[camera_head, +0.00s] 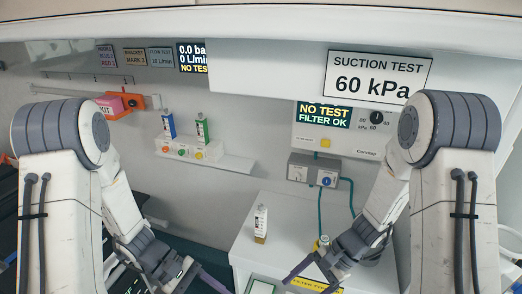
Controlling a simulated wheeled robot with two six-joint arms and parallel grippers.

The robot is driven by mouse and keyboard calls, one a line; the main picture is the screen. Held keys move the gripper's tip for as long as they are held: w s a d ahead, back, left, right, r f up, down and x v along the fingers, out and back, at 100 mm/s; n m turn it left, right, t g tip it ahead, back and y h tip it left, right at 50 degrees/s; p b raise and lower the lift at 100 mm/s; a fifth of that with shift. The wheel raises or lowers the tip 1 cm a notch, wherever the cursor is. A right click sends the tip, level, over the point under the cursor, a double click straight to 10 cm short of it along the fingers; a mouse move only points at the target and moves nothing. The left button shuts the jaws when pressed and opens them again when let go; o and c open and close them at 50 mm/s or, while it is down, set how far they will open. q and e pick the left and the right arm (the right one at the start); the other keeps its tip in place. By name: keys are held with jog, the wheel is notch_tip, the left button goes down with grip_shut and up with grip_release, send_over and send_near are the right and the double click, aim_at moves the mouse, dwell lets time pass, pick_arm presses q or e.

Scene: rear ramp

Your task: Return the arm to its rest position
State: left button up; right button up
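My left arm comes in from the left and hangs down. Its gripper (207,287) is at the bottom edge, with its fingers spread and partly cut off, and I see nothing between them. My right arm bends down over the white cabinet (262,195). Its gripper (304,287) is low at the cabinet's front, fingers spread apart, with no held object visible. A white bottle-like item with a brown base (260,224) stands upright on the cabinet, left of the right gripper and apart from it.
A wall shelf (225,161) carries a blue-marked item (168,125) and a green-marked item (202,129). A suction panel (340,135) reads "NO TEST FILTER OK". Teal hoses (319,208) run down beside my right arm from a grey wall box (313,171). An orange holder (122,103) is behind my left arm.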

pick_arm(q)
jog(key=w+a+r+m+t+y, duration=0.5)
jog(key=a+r+m+t+y, duration=0.2)
jog(key=a+m+y, duration=0.35)
pick_arm(e)
jog(key=d+r+n+t+h, duration=0.5)
jog(key=d+r+n+h, duration=0.35)
jog(key=n, duration=0.35)
pick_arm(q)
jog(key=s+d+r+m+g+b, duration=0.2)
jog(key=s+d+m, duration=0.6)
jog(key=s+d, duration=0.6)
jog(key=shift+d+r+g+h, duration=0.35)
jog(key=shift+g+h, duration=0.1)
jog(key=shift+g, duration=0.15)
pick_arm(e)
jog(key=s+a+r+n+g+y, duration=0.1)
jog(key=s+a+n, duration=0.5)
jog(key=s+a, duration=0.7)
notch_tip(320, 180, up, 2)
jog(key=shift+s+r+n+g+y, duration=0.25)
jog(key=shift+n+g+y, duration=0.15)
jog(key=shift+g, duration=0.5)
jog(key=shift+a, duration=0.1)
pick_arm(q)
jog(key=shift+w+f, duration=0.1)
jog(key=shift+w, duration=0.05)
pick_arm(e)
jog(key=shift+w+f, duration=0.1)
jog(key=shift+w, duration=0.15)
